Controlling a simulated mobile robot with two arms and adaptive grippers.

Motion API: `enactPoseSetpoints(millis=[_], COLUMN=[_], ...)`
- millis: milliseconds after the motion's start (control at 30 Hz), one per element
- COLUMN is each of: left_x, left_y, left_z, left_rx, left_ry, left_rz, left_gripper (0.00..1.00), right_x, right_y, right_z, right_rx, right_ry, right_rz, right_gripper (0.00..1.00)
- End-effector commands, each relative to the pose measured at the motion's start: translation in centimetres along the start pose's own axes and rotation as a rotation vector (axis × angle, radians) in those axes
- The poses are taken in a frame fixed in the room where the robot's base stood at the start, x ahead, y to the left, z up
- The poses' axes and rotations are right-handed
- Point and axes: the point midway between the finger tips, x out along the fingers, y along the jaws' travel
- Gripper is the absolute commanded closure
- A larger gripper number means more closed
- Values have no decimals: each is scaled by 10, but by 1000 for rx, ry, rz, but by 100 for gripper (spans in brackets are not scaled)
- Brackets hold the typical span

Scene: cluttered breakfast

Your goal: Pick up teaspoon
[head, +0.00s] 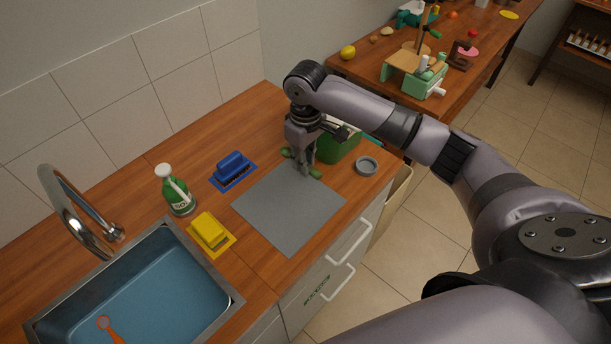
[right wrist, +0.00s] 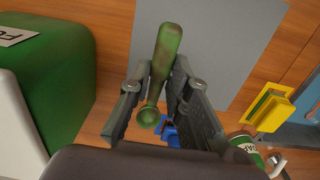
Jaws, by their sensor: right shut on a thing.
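My right gripper (head: 302,165) is above the far part of the grey mat (head: 290,210). In the right wrist view the teaspoon lies lengthwise between the two fingers (right wrist: 155,85), with a small rounded end near the palm and a thicker end over the mat. Whether the teaspoon still touches the mat cannot be told. My left gripper is not in view.
A green bin (head: 341,148) stands close beside the gripper, with a grey round dish (head: 367,166) to its right. The sink (head: 150,285) holds an orange utensil (head: 107,327).

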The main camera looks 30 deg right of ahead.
Motion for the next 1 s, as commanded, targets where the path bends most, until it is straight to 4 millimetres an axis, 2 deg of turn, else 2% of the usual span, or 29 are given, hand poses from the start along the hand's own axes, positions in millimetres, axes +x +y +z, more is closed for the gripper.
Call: enactPoseSetpoints(millis=[33, 200, 433, 633, 1000], left_x=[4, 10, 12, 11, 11], left_y=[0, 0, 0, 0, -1], left_z=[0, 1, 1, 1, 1], left_rx=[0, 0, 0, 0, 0], left_ry=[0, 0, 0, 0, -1], left_rz=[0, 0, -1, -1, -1], left_gripper=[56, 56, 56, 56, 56], right_x=[-13, -55, -97, -113, -116], right_y=[0, 0, 0, 0, 0], right_z=[-2, -1, -1, 0, 0], right_rx=[-2, -1, 0, -1, 0], right_ry=[7, 5, 2, 1, -1], right_rz=[1, 1, 1, 0, -1], right_gripper=[100, 100, 100, 100, 100])
